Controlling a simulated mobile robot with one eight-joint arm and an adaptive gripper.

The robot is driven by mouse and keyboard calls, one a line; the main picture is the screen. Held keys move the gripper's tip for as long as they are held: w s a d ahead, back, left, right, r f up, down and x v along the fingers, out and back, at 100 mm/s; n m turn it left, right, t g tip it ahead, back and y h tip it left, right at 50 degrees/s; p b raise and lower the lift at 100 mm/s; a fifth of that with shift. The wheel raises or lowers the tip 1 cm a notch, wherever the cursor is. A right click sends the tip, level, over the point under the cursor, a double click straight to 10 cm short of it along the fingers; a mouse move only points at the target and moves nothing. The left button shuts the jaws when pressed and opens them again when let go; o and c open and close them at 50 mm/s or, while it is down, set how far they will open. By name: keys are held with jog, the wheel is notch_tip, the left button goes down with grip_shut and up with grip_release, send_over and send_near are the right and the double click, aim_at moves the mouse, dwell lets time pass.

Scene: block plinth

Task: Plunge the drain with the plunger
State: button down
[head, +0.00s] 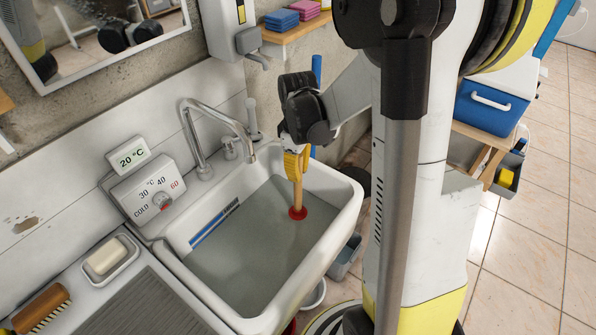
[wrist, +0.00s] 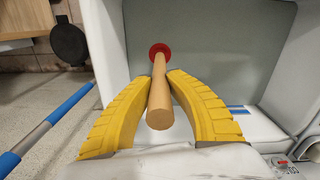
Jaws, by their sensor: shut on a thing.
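The plunger has a wooden handle (head: 297,192) and a red cup (head: 298,213). My gripper (head: 296,158), with yellow fingers, is shut on the upper handle over the sink's right part. In the wrist view, the fingers (wrist: 161,82) close on the handle (wrist: 160,108) from both sides, and the red cup (wrist: 160,48) shows at its far end. The white sink (head: 343,213) holds a flat grey surface that looks like murky water (head: 245,265). The cup meets or nearly meets that surface; I cannot tell which. The drain is not visible.
A curved faucet (head: 215,130) rises at the sink's back edge. A temperature panel (head: 150,190), soap dish (head: 105,262) and brush (head: 42,308) stand left. A blue-marked strip (head: 214,222) lines the sink wall. A blue pole (head: 316,72) stands behind my gripper.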

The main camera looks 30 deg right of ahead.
dwell(0.3)
jog(key=shift+r+p, duration=0.45)
jog(key=shift+r, duration=0.15)
notch_tip(320, 180, up, 22)
jog(key=p, duration=1.6)
jog(key=shift+a, duration=0.1)
